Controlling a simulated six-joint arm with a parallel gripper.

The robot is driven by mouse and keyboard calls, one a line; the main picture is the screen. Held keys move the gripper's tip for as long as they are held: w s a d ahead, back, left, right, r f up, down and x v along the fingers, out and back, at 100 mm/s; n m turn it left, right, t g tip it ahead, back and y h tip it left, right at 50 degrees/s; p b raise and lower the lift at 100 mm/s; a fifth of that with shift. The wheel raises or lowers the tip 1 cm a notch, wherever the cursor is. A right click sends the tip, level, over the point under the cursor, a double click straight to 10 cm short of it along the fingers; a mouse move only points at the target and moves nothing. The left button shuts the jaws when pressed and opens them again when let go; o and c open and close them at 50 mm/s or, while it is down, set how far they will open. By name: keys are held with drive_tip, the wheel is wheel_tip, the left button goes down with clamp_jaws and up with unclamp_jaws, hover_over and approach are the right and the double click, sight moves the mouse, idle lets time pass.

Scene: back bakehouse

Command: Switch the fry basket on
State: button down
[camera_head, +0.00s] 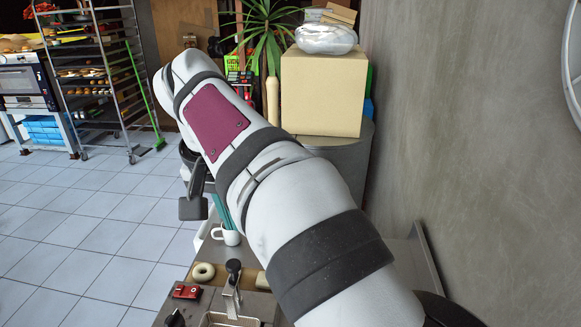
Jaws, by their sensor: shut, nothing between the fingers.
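The fry basket (228,319) is at the bottom edge of the view, cut off by the frame. Its metal handle with a black grip (233,268) stands up from it. I cannot make out a switch or whether it is on. My gripper (193,209) hangs under the far end of my arm, well beyond the basket and higher in the picture. It is shut and empty, touching nothing that I can see. My arm crosses the view and hides part of the counter to the right of the basket.
A red device (186,291) and a pale ring (203,272) lie left of the basket. A white mug (227,235) stands behind, close to my arm. A cardboard box (323,92) is at the back, beside the grey wall (470,140). Tiled floor lies open at left.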

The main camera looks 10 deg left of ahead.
drive_tip(key=shift+w+a+r, duration=0.15)
drive_tip(key=shift+a, duration=0.45)
drive_tip(key=shift+w+a+r, duration=0.1)
drive_tip(key=shift+a, duration=0.5)
hover_over(235, 278)
wheel_tip(235, 278, down, 12)
drive_tip(key=shift+f, duration=0.75)
drive_tip(key=shift+f, duration=0.1)
wheel_tip(235, 278, down, 7)
drive_tip(key=shift+r, duration=0.15)
drive_tip(key=v, duration=1.4)
drive_tip(key=shift+w+r, duration=0.25)
drive_tip(key=shift+w, duration=0.1)
